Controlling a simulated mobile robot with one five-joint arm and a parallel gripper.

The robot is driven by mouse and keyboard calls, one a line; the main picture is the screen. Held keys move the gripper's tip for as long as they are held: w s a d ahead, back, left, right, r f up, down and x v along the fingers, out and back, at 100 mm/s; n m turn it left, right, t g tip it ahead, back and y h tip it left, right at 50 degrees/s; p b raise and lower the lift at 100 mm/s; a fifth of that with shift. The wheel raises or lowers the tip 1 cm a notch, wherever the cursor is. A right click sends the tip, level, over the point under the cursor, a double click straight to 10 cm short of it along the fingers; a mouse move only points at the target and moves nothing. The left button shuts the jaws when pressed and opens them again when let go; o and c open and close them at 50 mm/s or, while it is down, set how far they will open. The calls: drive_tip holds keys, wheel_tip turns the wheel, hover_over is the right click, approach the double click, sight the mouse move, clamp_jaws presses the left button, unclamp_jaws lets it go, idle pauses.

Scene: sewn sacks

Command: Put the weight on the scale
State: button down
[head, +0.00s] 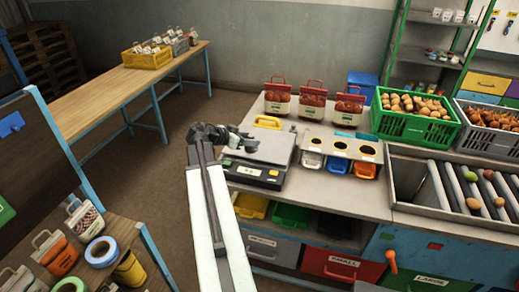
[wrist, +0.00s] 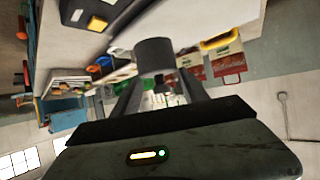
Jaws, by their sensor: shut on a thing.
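The scale (head: 273,150) stands on the left end of the counter, with a flat grey plate and a dark front panel. My gripper (head: 243,137) is over the left part of the plate. In the wrist view my gripper (wrist: 156,85) is shut on the weight (wrist: 155,53), a dark grey cylinder held between the fingertips. In the head view the weight (head: 250,146) is small and dark at the fingertips. The scale (wrist: 215,12) fills the top of the wrist view. I cannot tell whether the weight touches the plate.
A yellow-handled thing (head: 267,122) lies behind the plate. Red-topped sacks (head: 312,98) stand along the counter's back. A rack with several round holes (head: 340,148) is right of the scale. Green (head: 412,128) and grey crates and a roller tray stand further right.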

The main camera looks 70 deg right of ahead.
drive_tip(key=d, duration=0.4)
drive_tip(key=d+f+b, duration=0.1)
drive_tip(key=d, duration=0.3)
drive_tip(key=d+f, duration=0.1)
drive_tip(key=d, duration=0.4)
drive_tip(key=shift+w+f+b, duration=0.25)
drive_tip(key=shift+w+b, duration=0.1)
drive_tip(key=f+b, duration=0.4)
drive_tip(key=shift+d, duration=0.35)
drive_tip(key=shift+r, duration=0.25)
drive_tip(key=shift+f, duration=0.15)
drive_tip(key=c, duration=0.6)
unclamp_jaws()
